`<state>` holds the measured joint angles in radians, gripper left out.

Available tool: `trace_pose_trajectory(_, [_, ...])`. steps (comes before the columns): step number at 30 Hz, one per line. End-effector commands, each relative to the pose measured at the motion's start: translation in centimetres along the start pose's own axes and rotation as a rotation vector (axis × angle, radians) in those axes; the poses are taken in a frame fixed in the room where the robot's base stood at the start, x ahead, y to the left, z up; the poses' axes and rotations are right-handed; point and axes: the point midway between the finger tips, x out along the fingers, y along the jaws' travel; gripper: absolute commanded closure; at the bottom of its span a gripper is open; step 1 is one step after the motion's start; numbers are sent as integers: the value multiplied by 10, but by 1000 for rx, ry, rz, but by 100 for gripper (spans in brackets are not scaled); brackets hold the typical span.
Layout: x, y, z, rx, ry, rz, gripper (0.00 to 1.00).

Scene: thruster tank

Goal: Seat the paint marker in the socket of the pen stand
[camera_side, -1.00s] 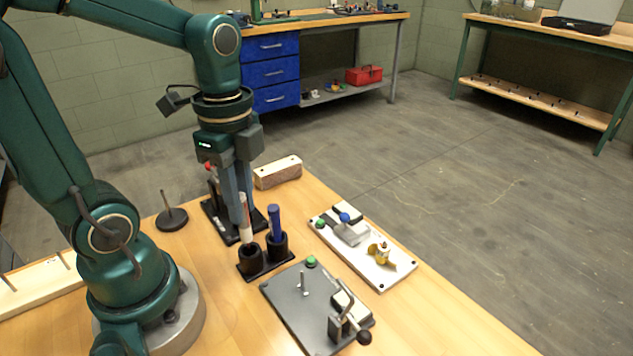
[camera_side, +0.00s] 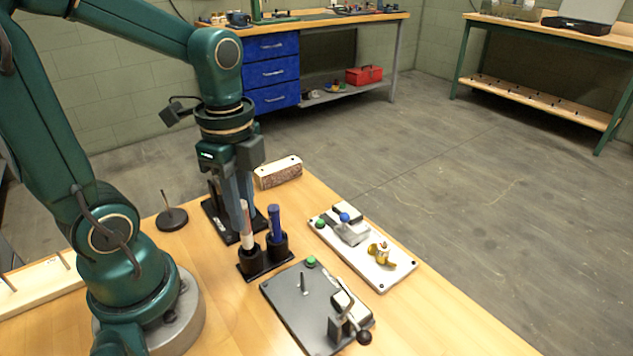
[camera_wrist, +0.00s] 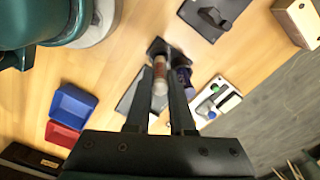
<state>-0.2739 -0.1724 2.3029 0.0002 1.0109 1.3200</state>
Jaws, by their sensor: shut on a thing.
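The paint marker (camera_side: 246,226) is white with a reddish-brown upper part and stands about upright. My gripper (camera_side: 242,206) is shut on it; in the wrist view the marker (camera_wrist: 160,76) lies between the two fingers. The pen stand (camera_side: 262,271) is black with two round sockets on a flat base. The marker's lower end is at the mouth of the left socket (camera_side: 250,263) and appears to be inside its rim; how deep is hidden. A blue pen (camera_side: 275,222) stands upright in the right socket.
A dark base plate (camera_side: 222,233) stands close behind my fingers. A grey fixture plate (camera_side: 300,310) lies in front of the stand, and a white plate (camera_side: 382,276) with a clamp to its right. A wooden block (camera_side: 278,172) and a rod on a round base (camera_side: 171,219) stand farther back.

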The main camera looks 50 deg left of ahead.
Motion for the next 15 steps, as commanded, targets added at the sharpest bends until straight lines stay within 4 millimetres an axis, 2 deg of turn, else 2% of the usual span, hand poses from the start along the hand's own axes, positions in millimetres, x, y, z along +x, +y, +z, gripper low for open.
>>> trace_pose_trajectory(15, [6,0,0,0,-1,3,100])
